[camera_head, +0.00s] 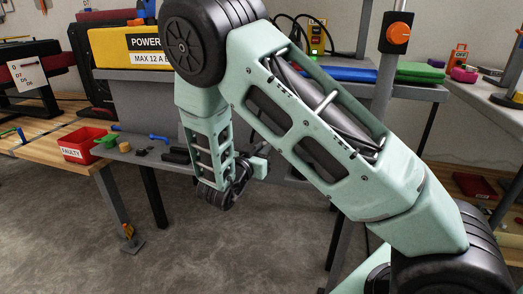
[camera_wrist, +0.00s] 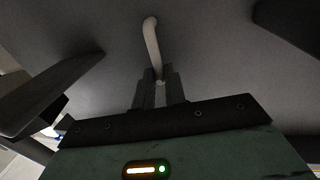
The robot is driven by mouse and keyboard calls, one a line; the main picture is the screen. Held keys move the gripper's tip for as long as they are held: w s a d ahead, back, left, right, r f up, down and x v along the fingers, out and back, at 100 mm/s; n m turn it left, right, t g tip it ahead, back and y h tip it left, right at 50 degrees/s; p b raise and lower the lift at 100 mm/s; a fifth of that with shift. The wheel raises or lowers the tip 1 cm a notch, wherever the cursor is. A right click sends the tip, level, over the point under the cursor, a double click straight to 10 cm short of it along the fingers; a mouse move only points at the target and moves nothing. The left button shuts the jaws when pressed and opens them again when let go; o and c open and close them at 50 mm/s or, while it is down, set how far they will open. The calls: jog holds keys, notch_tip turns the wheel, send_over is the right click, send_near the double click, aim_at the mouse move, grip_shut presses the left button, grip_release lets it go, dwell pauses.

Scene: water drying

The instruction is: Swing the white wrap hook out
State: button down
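The white wrap hook (camera_wrist: 152,42) shows in the wrist view. It hangs from a dark grey surface, and its lower end runs down between the fingertips of my gripper (camera_wrist: 160,78). The two dark fingers stand close on either side of it with a narrow gap. I cannot tell whether they press on it. In the head view my gripper (camera_head: 257,165) is small and partly hidden by my own wrist, beside the edge of the grey bench. The hook cannot be made out in the head view.
A dark flat part (camera_wrist: 50,90) juts in at the left of the wrist view. In the head view a red bin (camera_head: 82,146) labelled FAULTY stands on the wooden bench. A grey post with an orange knob (camera_head: 398,33) rises behind my arm.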

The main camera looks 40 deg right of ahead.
jog(key=n+p, duration=0.2)
jog(key=p, duration=0.1)
jog(key=w+a+n+p, duration=0.1)
jog(key=n+p, duration=0.1)
jog(key=p, duration=0.1)
jog(key=shift+w+a+h, duration=0.1)
jog(key=shift+w+h, duration=0.1)
jog(key=shift+h, duration=0.2)
jog(key=shift+w+a+f+n+t, duration=0.1)
jog(key=shift+w+f+n+t, duration=0.05)
jog(key=shift+f+n+t, duration=0.2)
jog(key=c, duration=1.5)
grip_release()
jog(key=shift+o, duration=0.2)
jog(key=p+v, duration=0.4)
jog(key=v, duration=1.3)
jog(key=shift+a, duration=0.2)
